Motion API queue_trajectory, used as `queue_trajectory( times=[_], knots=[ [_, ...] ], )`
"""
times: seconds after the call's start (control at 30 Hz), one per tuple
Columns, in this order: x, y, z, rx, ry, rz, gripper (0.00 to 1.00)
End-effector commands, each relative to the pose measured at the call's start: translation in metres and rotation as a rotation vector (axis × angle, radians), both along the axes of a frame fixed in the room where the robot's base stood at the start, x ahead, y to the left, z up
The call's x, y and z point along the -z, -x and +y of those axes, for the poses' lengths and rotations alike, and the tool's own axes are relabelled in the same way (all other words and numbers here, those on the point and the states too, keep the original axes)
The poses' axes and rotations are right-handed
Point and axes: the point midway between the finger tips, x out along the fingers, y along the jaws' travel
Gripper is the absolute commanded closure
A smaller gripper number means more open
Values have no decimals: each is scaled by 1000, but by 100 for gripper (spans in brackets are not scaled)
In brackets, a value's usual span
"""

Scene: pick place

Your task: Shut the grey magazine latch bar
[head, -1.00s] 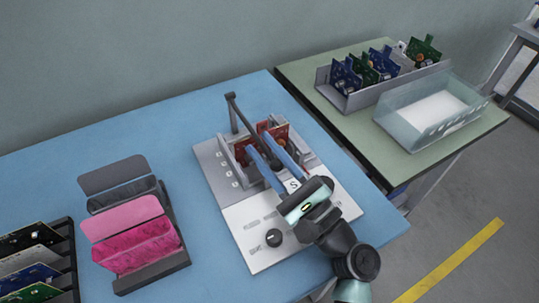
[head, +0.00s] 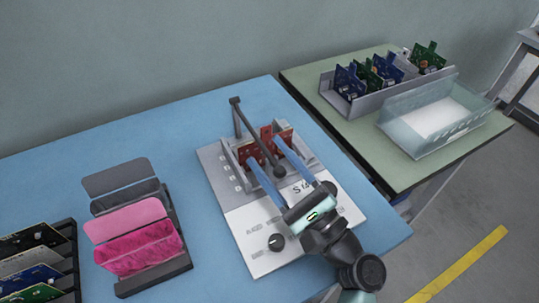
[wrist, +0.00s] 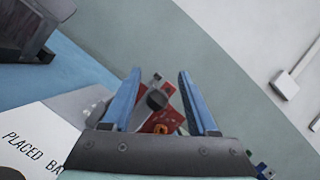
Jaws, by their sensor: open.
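The dark grey latch bar (head: 257,136) runs from a post at the back of the magazine (head: 228,157) forward over its slots to a round knob (head: 280,173). Red boards (head: 250,156) stand in the magazine beneath it. My gripper (head: 264,149) is open, with its blue fingers apart on either side of the bar's knob end. In the wrist view, the knob (wrist: 157,98) shows between the open fingers (wrist: 160,73), with red boards behind it. I cannot tell whether the fingers touch the bar or whether the bar is fully down.
A pink bin (head: 138,245) and a rack of boards (head: 35,265) stand left. On the green table are a grey board holder (head: 345,103) and a clear tray (head: 405,133). Blue table behind is clear.

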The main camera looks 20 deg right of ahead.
Motion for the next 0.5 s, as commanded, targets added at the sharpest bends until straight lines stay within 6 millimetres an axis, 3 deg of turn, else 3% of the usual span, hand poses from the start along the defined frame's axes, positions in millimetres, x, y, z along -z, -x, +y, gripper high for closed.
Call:
queue_trajectory(
  times=[0.3, 0.5],
  knots=[
    [19, 48, -13, 3, -1, 3, 41],
    [23, 62, -16, 1, -1, 2, 41]
  ],
)
